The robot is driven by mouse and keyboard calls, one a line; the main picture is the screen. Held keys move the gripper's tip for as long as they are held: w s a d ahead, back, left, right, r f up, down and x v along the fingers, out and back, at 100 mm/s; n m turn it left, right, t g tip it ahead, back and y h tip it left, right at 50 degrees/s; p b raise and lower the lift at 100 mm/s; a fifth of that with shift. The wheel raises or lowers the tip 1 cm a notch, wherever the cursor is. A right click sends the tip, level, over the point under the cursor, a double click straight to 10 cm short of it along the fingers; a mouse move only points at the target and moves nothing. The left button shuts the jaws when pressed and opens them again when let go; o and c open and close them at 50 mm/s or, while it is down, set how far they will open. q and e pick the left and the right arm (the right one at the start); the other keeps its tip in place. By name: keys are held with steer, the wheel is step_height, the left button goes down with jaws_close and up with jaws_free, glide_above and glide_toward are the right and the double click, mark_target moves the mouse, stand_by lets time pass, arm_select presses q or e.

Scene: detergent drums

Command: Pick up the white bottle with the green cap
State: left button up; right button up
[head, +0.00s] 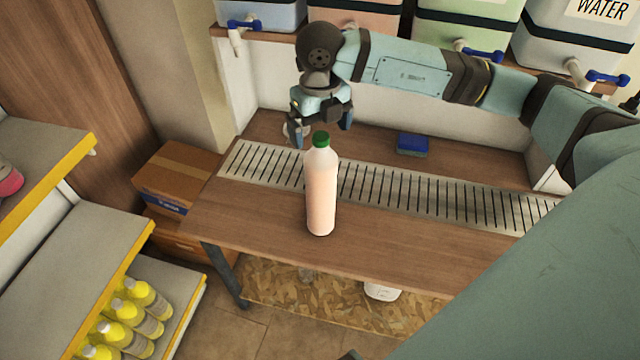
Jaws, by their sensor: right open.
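The white bottle (321,195) with the green cap (321,140) stands upright on the wooden table (260,215), in front of the metal drain grate. Its lower part looks pinkish. My right gripper (322,130) comes in from the right and points down, just behind and above the bottle's cap. Its fingers are apart, and I see nothing held between them. The cap overlaps the gap between the fingers in the picture, so I cannot tell the exact distance. My left gripper is not in view.
A blue sponge (412,144) lies behind the slotted grate (440,196). Drums with taps, one labelled WATER (574,45), stand on a shelf above. The table beside the bottle is clear.

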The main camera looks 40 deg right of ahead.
mark_target(321, 148)
steer(key=shift+d+f+p, duration=0.1)
steer(key=shift+f+p, duration=0.25)
steer(key=shift+f, duration=2.6)
steer(key=c, duration=1.7)
steer(key=shift+r, duration=0.1)
jaws_close()
